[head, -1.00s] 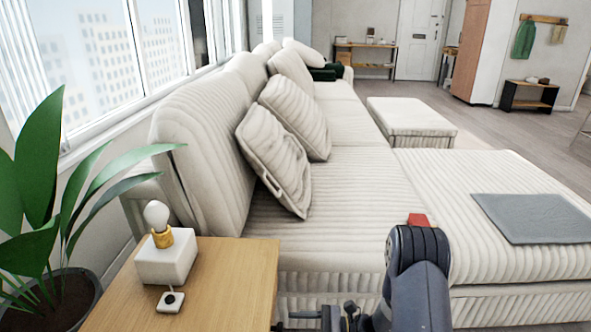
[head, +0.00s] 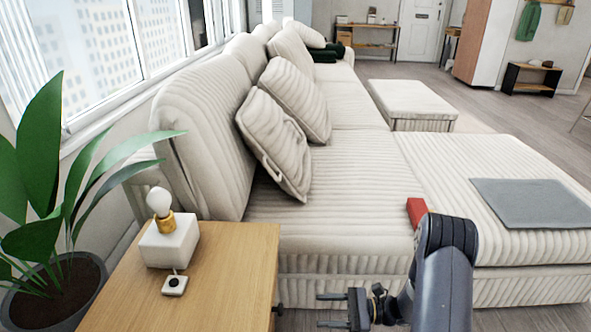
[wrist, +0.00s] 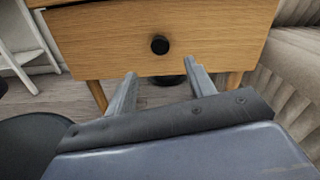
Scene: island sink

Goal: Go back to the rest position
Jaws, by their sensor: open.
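My gripper (head: 330,310) is at the bottom of the head view, in front of the sofa and right of the wooden side table (head: 225,275). Its two fingers point left and are apart, with nothing between them. In the wrist view my gripper (wrist: 160,82) is open and empty, with its fingers pointing toward the side table's drawer front (wrist: 215,40) and its black round knob (wrist: 159,45). The fingertips appear near the drawer's lower edge; I cannot tell the exact gap.
A white lamp (head: 170,240) with a bare bulb stands on the side table. A potted plant (head: 60,290) is at the left. The ribbed sofa (head: 340,190) fills the middle, with a red block (head: 416,211) and grey mat (head: 535,203) on it. Open floor (head: 510,105) lies at the back right.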

